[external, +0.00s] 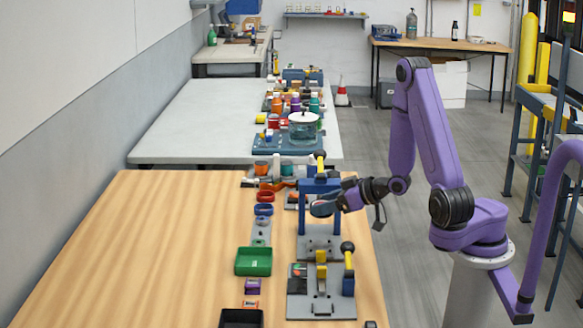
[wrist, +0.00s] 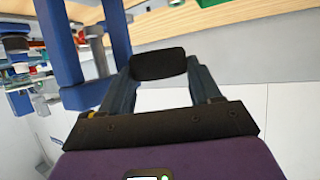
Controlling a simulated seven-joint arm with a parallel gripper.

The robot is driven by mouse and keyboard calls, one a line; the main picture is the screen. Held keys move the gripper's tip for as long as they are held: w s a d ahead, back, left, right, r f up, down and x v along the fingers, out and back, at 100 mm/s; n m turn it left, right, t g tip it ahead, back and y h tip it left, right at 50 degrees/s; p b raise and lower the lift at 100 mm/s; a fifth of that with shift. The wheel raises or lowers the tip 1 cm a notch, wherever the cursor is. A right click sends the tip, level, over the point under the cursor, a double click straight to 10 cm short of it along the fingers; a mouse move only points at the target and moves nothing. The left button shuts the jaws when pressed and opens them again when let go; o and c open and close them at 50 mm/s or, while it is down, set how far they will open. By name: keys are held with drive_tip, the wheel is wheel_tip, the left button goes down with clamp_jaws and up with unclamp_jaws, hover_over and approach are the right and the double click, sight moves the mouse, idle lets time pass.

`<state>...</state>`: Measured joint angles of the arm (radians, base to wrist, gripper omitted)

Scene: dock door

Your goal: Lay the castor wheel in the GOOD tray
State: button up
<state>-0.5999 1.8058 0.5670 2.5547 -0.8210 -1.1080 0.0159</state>
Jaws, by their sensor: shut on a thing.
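My gripper (external: 330,205) is shut on a dark, rounded thing, which I take to be the castor wheel (external: 320,209). It is held in the air beside a blue frame. In the wrist view, the gripper's fingers (wrist: 160,85) close in on a black block-like end (wrist: 160,65); the wheel's detail is hard to make out. A green tray (external: 253,274) sits on the wooden table, left of and nearer than the gripper. A black tray (external: 225,314) lies at the bottom edge. I cannot read which one says GOOD.
The blue frame (external: 303,222) stands on a grey plate right by the gripper; its posts show in the wrist view (wrist: 62,45). A fixture with a black-knobbed yellow lever (external: 348,262) is nearer. Red and blue rings (external: 264,209) lie behind the green tray. The table's left side is clear.

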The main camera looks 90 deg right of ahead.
drive_tip(key=w+a+n+t+y, duration=0.1)
drive_tip(key=w+a+n+y, duration=0.1)
drive_tip(key=w+a, duration=0.5)
drive_tip(key=w+a+n+y, duration=0.2)
drive_tip(key=w+a+y, duration=0.15)
drive_tip(key=a, duration=0.85)
drive_tip(key=m+g+h, duration=0.1)
drive_tip(key=m+h, duration=0.3)
drive_tip(key=h, duration=0.2)
hover_over(326, 248)
drive_tip(key=shift+d+r, duration=0.1)
drive_tip(key=shift+r, duration=0.1)
drive_tip(key=shift+y, duration=0.25)
drive_tip(key=shift+f, duration=4.8)
